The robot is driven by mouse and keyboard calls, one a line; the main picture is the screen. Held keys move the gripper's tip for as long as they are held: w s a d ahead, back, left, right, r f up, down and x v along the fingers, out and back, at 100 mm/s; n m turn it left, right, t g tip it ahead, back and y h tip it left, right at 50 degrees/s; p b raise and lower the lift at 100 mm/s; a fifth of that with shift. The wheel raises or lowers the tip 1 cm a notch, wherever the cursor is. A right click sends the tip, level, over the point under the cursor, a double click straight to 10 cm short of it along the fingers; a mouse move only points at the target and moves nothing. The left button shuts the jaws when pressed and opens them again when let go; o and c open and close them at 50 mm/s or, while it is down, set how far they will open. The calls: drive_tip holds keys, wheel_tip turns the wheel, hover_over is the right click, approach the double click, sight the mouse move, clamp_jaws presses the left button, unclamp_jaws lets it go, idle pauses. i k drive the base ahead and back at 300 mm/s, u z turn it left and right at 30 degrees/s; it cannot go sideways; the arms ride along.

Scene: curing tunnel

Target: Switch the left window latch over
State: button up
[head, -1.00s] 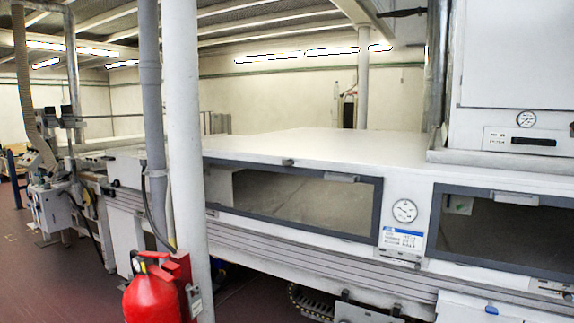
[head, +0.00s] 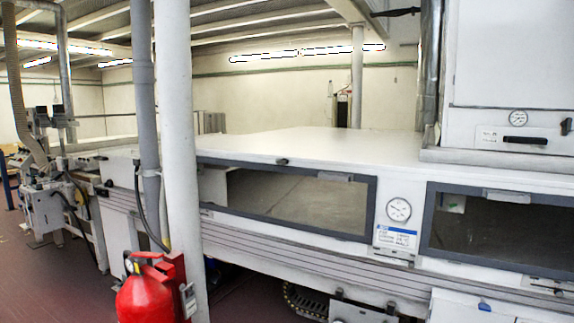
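The left window (head: 300,203) is a long dark-framed glass pane in the side of the white tunnel, partly hidden at its left end by a white post. A small dark latch (head: 282,162) sits on the white edge just above the middle of its top frame. A light grey handle-like piece (head: 335,177) is on the top frame to the right of it. The latch is too small to tell its exact position. My gripper is not in view.
A white post (head: 182,130) and a red fire extinguisher (head: 146,292) stand in front of the tunnel at left. A round gauge (head: 398,210) sits between the left window and a right window (head: 500,232). Dark red floor (head: 60,290) is free at lower left.

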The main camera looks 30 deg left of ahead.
sight(279, 160)
drive_tip(key=z, duration=2.3)
drive_tip(key=k, duration=1.8)
drive_tip(key=u, duration=2.75)
drive_tip(key=i, duration=0.9)
